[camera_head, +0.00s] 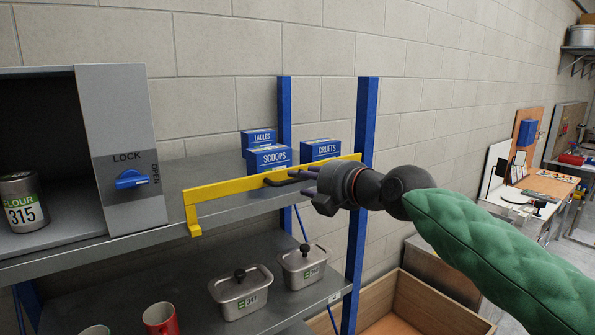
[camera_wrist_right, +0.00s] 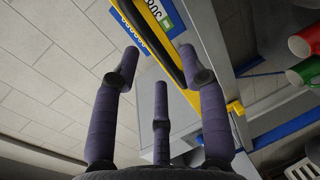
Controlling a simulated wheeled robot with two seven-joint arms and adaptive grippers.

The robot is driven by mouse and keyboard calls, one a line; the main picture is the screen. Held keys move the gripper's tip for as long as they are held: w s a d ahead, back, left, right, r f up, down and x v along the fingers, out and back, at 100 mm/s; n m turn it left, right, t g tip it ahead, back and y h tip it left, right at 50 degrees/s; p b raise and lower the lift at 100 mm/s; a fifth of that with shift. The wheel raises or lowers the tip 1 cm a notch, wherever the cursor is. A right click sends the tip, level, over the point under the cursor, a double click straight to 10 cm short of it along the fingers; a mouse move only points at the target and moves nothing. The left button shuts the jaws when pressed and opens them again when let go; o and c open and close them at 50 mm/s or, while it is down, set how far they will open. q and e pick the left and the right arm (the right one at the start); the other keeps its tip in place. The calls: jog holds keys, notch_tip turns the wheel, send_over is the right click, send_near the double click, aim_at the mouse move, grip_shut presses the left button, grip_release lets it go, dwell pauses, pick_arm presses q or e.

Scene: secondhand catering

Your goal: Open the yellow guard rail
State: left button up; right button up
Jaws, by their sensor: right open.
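The yellow guard rail (camera_head: 228,186) runs across the front of the upper grey shelf in the head view, with its left end bent down. A dark handle (camera_head: 282,178) sits on its front face. My right gripper (camera_head: 304,181) is at the handle's right side, its dark purple fingers pointing left towards it. In the right wrist view my right gripper (camera_wrist_right: 158,62) has its fingers spread apart. The yellow rail (camera_wrist_right: 236,107) passes close behind the right finger there, partly hidden. I cannot tell whether a finger touches the handle. My left gripper is out of view.
Blue boxes labelled SCOOPS (camera_head: 270,158), LADLES and CRUETS (camera_head: 320,150) stand behind the rail. A grey cabinet with a blue lock knob (camera_head: 131,179) is left. Blue uprights (camera_head: 366,115) flank the shelf. Lidded steel tins (camera_head: 241,292) and a red mug (camera_head: 160,319) stand below.

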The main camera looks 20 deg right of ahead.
jog(key=shift+p+x, duration=0.5)
jog(key=shift+x, duration=1.4)
jog(key=shift+c, duration=0.3)
grip_shut()
